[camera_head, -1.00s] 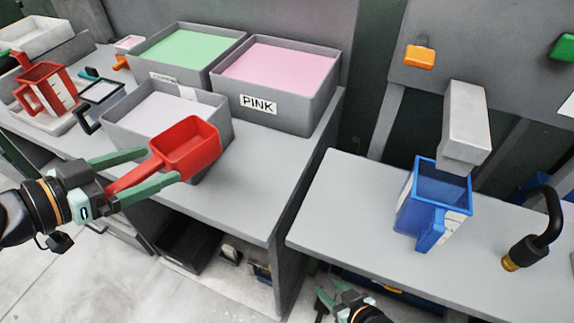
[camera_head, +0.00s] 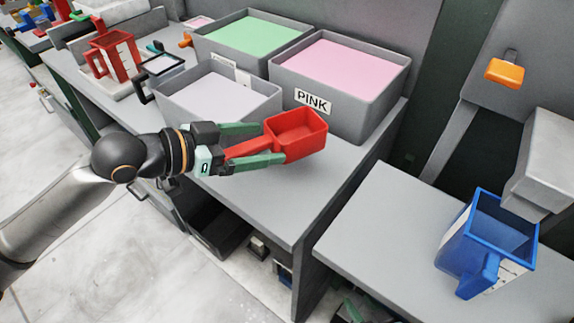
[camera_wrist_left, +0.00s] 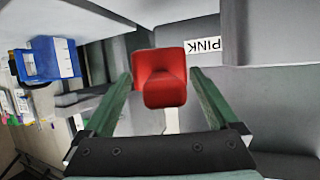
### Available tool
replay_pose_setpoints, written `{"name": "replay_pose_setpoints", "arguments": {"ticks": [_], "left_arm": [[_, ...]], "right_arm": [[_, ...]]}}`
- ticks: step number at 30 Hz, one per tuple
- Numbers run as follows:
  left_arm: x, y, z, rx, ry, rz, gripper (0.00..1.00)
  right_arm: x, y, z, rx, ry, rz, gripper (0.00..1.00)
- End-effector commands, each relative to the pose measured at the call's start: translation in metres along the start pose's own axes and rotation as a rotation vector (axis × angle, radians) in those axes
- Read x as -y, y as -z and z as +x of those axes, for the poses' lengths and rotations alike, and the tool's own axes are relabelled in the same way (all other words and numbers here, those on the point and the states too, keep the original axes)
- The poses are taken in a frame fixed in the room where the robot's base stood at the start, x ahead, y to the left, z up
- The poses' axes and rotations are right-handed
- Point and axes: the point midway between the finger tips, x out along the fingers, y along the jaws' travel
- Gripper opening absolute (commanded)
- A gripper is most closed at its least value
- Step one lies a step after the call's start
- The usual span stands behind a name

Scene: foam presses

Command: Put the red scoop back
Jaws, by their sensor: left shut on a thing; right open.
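The red scoop (camera_head: 297,135) is a square-cupped scoop with its handle in my left gripper (camera_head: 268,144). The gripper is shut on the handle, and the cup sticks out past the fingertips. The scoop is in front of the pink bin (camera_head: 305,103), seemingly above the grey counter; its cup looks empty. In the left wrist view the red cup (camera_wrist_left: 160,78) shows between the fingers, with the PINK label beyond. My right gripper (camera_head: 355,310) shows only as a small part at the bottom edge, open, apart from everything the task names.
A bin of pale powder (camera_head: 215,103) and a green bin (camera_head: 250,40) stand left of the pink bin. A red jug (camera_head: 115,55) is at the far left. A blue jug (camera_head: 485,245) stands on the right counter. Bare counter (camera_head: 270,205) lies in front of the bins.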

Motion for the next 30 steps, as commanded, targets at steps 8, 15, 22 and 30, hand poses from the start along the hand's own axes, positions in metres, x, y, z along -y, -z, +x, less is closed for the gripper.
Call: {"name": "replay_pose_setpoints", "arguments": {"ticks": [8,15,22,30], "left_arm": [[-0.006,-0.025,0.054,-0.003,-0.002,-0.001,0.0],[-0.007,-0.034,0.069,-0.001,0.0,0.001,0.0],[-0.009,-0.063,0.084,0.001,0.0,-0.001,0.0],[-0.008,-0.066,0.085,0.002,0.0,0.001,0.98]], "right_arm": [[-0.001,-0.009,0.004,0.016,0.0,0.001,0.5],[0.002,-0.003,0.004,0.005,0.005,0.001,0.5],[0.004,-0.004,0.008,0.003,0.011,0.0,0.5],[0.007,-0.003,0.008,0.002,0.018,-0.001,0.5]]}}
